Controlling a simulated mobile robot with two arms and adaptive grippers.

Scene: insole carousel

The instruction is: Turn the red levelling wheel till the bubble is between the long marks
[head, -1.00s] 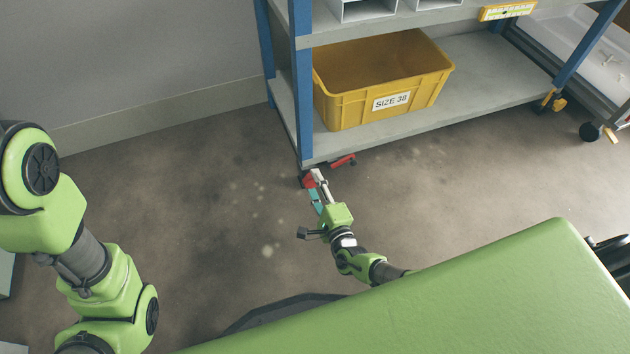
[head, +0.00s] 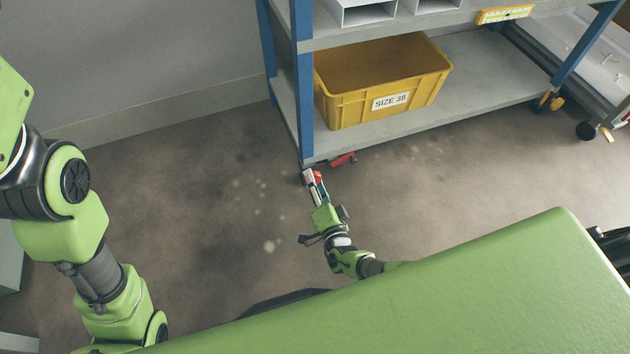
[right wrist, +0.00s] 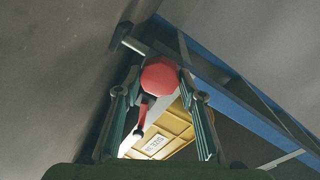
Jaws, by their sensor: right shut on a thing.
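The red levelling wheel (head: 318,176) sits at the foot of the shelf's near left blue post, close to the floor. In the right wrist view the red wheel (right wrist: 160,76) lies between the two fingers. My right gripper (head: 314,177) is shut on the wheel, a finger on either side; it also shows in the right wrist view (right wrist: 160,90). The yellow spirit level (head: 505,14) is fixed on the shelf's upper front edge. Its bubble is too small to place against the marks. My left arm is at the left; its gripper is out of view.
A yellow crate (head: 385,85) marked SIZE 38 stands on the lower shelf (head: 470,92). A red lever (head: 342,159) sticks out beside the wheel. A caster (head: 586,130) stands at the right. The floor (head: 220,200) left of the post is clear.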

